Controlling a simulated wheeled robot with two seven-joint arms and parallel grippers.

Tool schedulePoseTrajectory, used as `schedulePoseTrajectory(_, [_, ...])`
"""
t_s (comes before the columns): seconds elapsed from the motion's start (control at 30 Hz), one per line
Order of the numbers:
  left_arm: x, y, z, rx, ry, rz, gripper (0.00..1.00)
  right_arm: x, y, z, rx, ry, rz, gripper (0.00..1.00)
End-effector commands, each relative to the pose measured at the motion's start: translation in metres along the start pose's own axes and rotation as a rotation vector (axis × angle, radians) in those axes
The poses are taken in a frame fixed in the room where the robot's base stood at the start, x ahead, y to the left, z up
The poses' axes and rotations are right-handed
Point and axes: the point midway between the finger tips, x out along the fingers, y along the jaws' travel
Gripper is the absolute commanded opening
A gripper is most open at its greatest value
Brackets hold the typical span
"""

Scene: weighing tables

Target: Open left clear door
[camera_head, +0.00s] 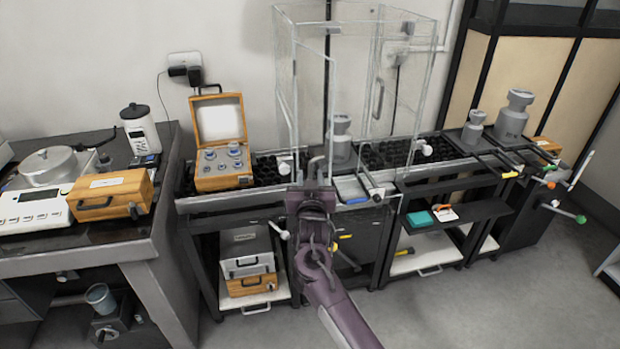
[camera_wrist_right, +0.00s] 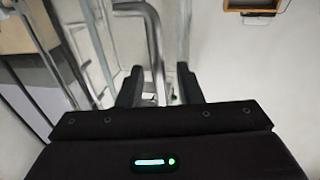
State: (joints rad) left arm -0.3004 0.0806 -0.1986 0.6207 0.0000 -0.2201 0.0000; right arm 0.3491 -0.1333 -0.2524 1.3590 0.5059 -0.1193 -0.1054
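The left clear door (camera_head: 314,100) is a transparent panel at the front left of the tall clear enclosure. It seems to stand at an angle to the front, but its thin edges make this hard to judge. Its grey bar handle (camera_head: 317,164) is low on the panel. My right gripper (camera_head: 313,188) is at that handle, in front of the enclosure. In the right wrist view the gripper (camera_wrist_right: 160,88) has its fingers apart, with the curved metal handle (camera_wrist_right: 157,45) passing between them and gaps beside it. My left gripper is not in view.
A second clear door with a handle (camera_head: 378,98) is on the right of the enclosure. A grey weight (camera_head: 341,138) stands inside. An open wooden weight box (camera_head: 222,178) sits to the left on the table. Floor (camera_head: 440,310) is clear at the front right.

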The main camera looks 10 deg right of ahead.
Motion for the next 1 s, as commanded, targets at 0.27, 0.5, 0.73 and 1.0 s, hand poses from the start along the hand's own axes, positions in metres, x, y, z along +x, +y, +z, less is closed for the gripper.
schedulePoseTrajectory(0.27, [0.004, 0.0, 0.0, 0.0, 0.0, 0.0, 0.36, -0.032, -0.001, 0.003, 0.002, -0.002, -0.002, 0.33])
schedulePoseTrajectory(0.5, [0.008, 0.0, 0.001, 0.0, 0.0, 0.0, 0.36, -0.067, -0.001, 0.002, 0.001, 0.0, -0.002, 0.33])
schedulePoseTrajectory(0.73, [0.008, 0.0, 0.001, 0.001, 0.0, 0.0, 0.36, -0.077, -0.001, 0.0, 0.001, 0.0, -0.002, 0.33])
schedulePoseTrajectory(1.0, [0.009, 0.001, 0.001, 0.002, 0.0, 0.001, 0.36, -0.077, -0.002, 0.01, -0.01, -0.016, -0.008, 0.18])
